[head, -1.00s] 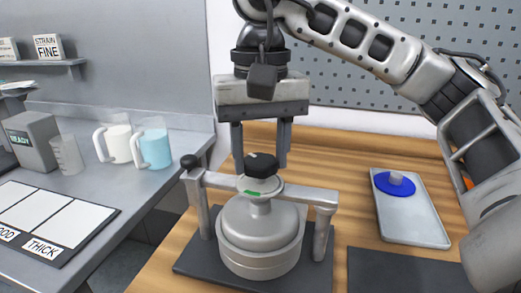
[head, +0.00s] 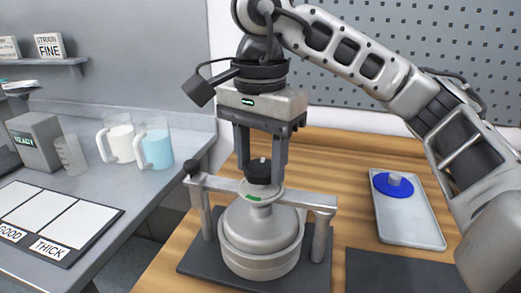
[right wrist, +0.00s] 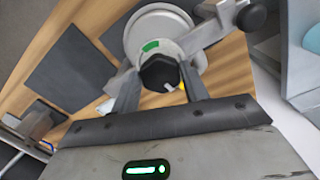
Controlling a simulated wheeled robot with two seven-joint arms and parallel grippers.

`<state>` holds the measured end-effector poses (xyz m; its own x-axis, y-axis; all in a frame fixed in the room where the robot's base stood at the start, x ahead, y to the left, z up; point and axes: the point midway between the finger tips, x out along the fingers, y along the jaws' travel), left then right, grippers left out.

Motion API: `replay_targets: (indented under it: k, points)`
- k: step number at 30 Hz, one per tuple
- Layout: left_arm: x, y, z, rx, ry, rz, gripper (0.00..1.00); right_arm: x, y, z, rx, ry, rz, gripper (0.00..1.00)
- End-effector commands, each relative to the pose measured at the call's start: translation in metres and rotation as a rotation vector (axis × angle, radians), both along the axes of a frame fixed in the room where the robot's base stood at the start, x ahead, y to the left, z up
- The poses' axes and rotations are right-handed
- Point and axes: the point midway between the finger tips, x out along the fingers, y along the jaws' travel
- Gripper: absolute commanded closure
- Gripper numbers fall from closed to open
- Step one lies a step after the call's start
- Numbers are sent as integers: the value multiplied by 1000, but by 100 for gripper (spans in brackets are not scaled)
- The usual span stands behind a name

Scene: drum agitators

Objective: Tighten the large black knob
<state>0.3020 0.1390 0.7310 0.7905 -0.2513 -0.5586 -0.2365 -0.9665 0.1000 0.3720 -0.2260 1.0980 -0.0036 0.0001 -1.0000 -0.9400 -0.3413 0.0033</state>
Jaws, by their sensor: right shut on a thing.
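The large black knob (head: 259,173) sits upright on top of the clamp's crossbar (head: 316,200), above a round silver drum lid (head: 261,235). My right gripper (head: 261,179) points straight down and is shut on the knob, one finger on each side. In the right wrist view the knob (right wrist: 159,72) shows a white line on its top, between the fingertips. A green mark (head: 253,198) shows on the collar below the knob. A smaller black ball (head: 191,162) tops the post at the crossbar's left end. My left gripper is not in view.
A metal tray (head: 418,231) with a blue disc (head: 393,184) lies to the right on the wooden bench. A dark mat (head: 400,272) lies in front of it. Two jugs, a beaker and a READY box stand on the grey counter at left.

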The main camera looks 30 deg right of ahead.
Motion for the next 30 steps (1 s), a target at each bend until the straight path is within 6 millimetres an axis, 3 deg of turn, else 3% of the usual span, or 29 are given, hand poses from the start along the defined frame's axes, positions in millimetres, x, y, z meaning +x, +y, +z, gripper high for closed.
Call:
replay_targets:
  k: [30]
  points:
    - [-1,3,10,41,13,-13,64,3,-1,5,6,-10,-970,78]
